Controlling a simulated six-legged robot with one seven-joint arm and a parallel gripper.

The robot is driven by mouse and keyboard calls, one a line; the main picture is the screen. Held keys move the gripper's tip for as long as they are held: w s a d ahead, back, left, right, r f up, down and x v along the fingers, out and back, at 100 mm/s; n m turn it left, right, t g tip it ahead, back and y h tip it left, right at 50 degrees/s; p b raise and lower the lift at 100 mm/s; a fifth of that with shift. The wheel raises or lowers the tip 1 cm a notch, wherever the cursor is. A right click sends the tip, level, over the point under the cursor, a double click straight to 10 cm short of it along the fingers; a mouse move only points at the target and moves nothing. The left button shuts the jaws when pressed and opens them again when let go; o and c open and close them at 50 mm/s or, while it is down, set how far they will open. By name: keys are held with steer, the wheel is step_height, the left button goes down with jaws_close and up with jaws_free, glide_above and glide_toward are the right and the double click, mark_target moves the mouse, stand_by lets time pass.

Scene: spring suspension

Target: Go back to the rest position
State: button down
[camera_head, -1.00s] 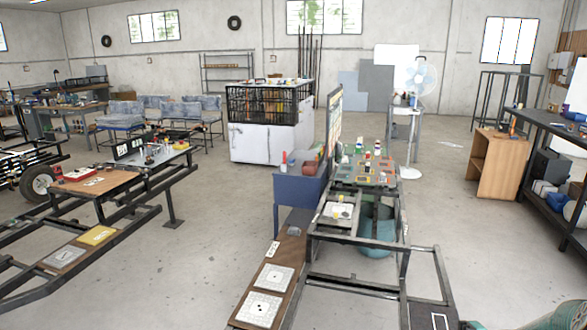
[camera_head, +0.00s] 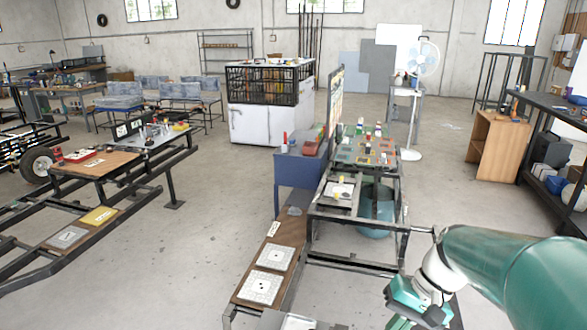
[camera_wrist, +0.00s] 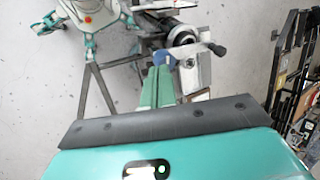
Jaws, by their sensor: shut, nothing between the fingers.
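My gripper shows in the wrist view (camera_wrist: 160,72) as two green fingers side by side, shut with nothing between them. In that view a metal plate with a dark round part and a black-knobbed handle (camera_wrist: 195,45) lies beyond and to the right of the fingertips; I cannot tell the distance, and no contact is clear. In the head view my green and white arm enters at the lower right, its end pointing down-left near the bottom edge. The fingertips are not clearly visible there.
A dark frame bench (camera_head: 355,215) with parts on top stands in front, with a brown board holding marked white plates (camera_head: 270,258) at its left. A blue cabinet (camera_head: 297,172) adjoins it. A second bench (camera_head: 100,165) is at left. Floor between them is open.

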steer(key=s+a+r+n+t+h, duration=0.2)
steer(key=s+r+t+h, duration=0.3)
steer(key=s+r+t, duration=0.2)
steer(key=shift+s+a, duration=0.2)
steer(key=shift+a, duration=0.15)
stand_by(1.0)
